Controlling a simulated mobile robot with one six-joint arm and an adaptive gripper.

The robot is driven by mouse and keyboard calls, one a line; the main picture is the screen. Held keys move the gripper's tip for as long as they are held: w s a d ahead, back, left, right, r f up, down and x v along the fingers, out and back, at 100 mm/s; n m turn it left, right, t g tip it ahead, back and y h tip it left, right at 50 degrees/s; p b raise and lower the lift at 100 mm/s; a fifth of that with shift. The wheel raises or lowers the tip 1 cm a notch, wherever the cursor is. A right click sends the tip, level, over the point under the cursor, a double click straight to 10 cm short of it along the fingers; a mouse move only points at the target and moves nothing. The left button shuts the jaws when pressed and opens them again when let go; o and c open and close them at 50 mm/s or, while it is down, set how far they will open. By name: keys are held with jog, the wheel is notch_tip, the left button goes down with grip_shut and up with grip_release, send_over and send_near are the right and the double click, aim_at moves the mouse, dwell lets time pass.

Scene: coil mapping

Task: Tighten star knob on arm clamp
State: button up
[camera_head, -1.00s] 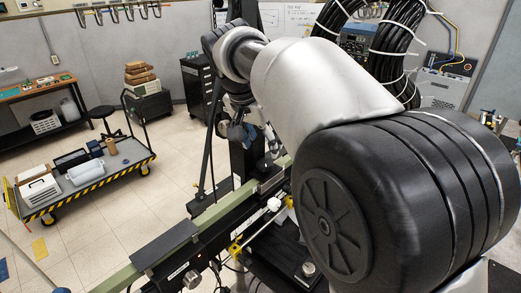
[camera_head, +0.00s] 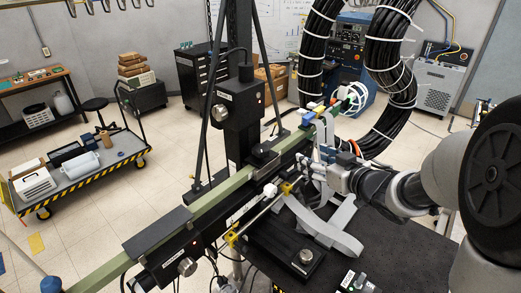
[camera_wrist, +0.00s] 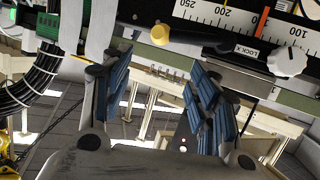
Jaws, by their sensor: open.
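A white lobed star knob (camera_wrist: 287,60) sits beside the LOCK label (camera_wrist: 250,50) on the arm clamp, at the upper right of the wrist view. In the head view a small white knob (camera_head: 270,190), probably the same one, shows on the clamp by the green rail (camera_head: 225,193). My gripper (camera_head: 316,170) is right of it, apart from it. In the wrist view my gripper (camera_wrist: 158,88) is open and empty, its blue-padded fingers spread, with the star knob outside them to the right. The exact depth gap cannot be told.
Grey ribbon cables (camera_head: 325,228) hang close to my gripper. A black table (camera_head: 390,250) lies below; a loaded cart (camera_head: 85,172) stands at left.

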aim_at(266, 153)
jog(key=s+a+r+n+y, duration=0.25)
jog(key=s+y, duration=0.35)
jog(key=s, duration=0.6)
jog(key=p+x, duration=0.3)
jog(key=x, duration=1.4)
jog(key=shift+w, duration=0.35)
jog(key=shift+c, duration=0.5)
jog(key=c, duration=1)
jog(key=shift+a+m+t+h+b, duration=0.1)
jog(key=shift+m+t+h+b, duration=0.2)
jog(key=shift+h+b, duration=0.15)
